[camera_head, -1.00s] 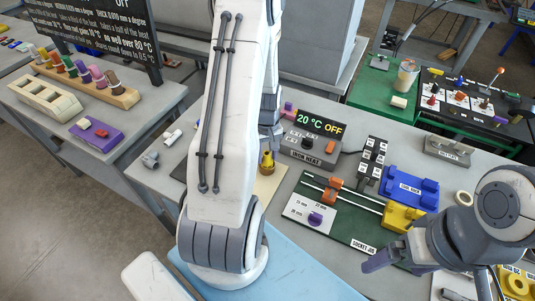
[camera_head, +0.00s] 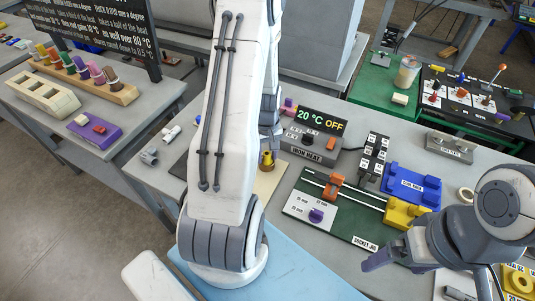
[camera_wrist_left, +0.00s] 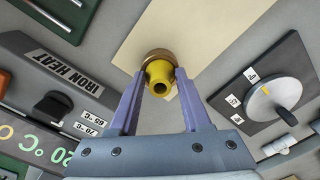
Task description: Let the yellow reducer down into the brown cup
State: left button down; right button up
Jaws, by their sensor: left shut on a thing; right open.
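The yellow reducer (camera_wrist_left: 160,78) is between the purple fingertips of my left gripper (camera_wrist_left: 161,82), which is shut on it. The brown cup (camera_wrist_left: 158,54) shows as a rim behind the reducer's far end, on a beige board. In the head view the reducer (camera_head: 267,155) stands upright at the cup (camera_head: 266,166), its lower part at the cup's mouth. How deep it sits in the cup I cannot tell. My left arm hides its own fingers in the head view. My right gripper (camera_head: 385,257) is open and empty, with purple fingers, over the bench's front right.
The beige board (camera_wrist_left: 190,22) has free room around the cup. The iron heat box (camera_head: 312,143), reading 20 °C OFF, stands close right of it. The green socket jig (camera_head: 335,212) lies nearer the front. A dial plate (camera_wrist_left: 268,92) lies on the cup's other side.

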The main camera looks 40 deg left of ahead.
aim_at(268, 154)
pick_arm(q)
jog(key=shift+f, duration=0.15)
jog(key=shift+c, duration=1.4)
grip_release()
notch_tip(268, 154, up, 11)
jog(key=shift+f+b, duration=0.2)
jog(key=shift+b, duration=0.4)
jog(key=shift+d, duration=0.1)
jog(key=s+d+r+m, duration=0.1)
jog(key=d+r+m, duration=0.25)
jog(key=d, duration=0.55)
jog(key=s+d+r+m, duration=0.1)
jog(key=d+r+m, duration=0.1)
jog(key=d+m, duration=0.5)
jog(key=s+d+r+m+h, duration=0.1)
jog(key=s+d+r+m, duration=0.2)
jog(key=s+d+m, duration=0.5)
jog(key=s+d, duration=0.6)
jog(key=shift+d+r, duration=0.3)
jog(key=shift+d, duration=0.05)
